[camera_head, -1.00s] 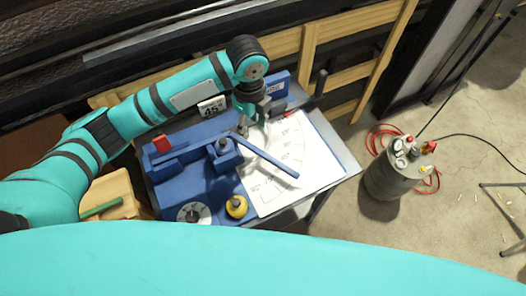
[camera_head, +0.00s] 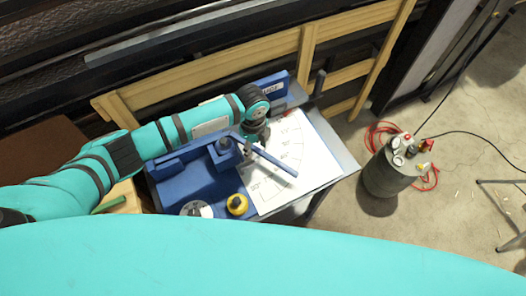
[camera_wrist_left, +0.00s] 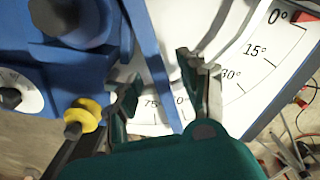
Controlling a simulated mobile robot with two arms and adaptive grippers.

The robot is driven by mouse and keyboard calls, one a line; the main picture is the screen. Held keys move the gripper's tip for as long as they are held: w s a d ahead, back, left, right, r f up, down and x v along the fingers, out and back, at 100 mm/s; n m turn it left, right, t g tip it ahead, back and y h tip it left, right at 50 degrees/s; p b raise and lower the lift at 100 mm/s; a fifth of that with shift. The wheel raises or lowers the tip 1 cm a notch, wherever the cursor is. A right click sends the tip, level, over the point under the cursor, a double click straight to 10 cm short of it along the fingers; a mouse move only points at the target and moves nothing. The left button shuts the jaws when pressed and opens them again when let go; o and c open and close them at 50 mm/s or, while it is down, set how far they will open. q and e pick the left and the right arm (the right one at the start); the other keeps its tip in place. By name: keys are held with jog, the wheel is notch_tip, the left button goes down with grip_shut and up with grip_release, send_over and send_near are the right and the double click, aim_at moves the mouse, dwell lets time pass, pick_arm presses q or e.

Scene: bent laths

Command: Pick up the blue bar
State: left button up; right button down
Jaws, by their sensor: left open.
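The blue bar (camera_head: 272,161) is a thin straight lath. It slants from the blue bending fixture (camera_head: 190,170) out over a white angle chart (camera_head: 310,150). In the left wrist view the bar (camera_wrist_left: 152,60) runs between the two fingers of my left gripper (camera_wrist_left: 160,85). The fingers are apart, one on each side of the bar, with gaps visible; how far down they reach around it I cannot tell. In the head view my left gripper (camera_head: 255,138) is beside the bar's fixture end, its fingers mostly hidden by the wrist. My right gripper is not in view.
A yellow knob (camera_head: 237,204) and a round dial (camera_head: 196,209) sit at the fixture's front edge. A blue post (camera_head: 224,146) stands close to my left gripper. A grey tank (camera_head: 390,172) with red hose stands on the floor to the right. The chart's right side is clear.

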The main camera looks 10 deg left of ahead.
pick_arm(q)
grip_shut()
dwell(0.4)
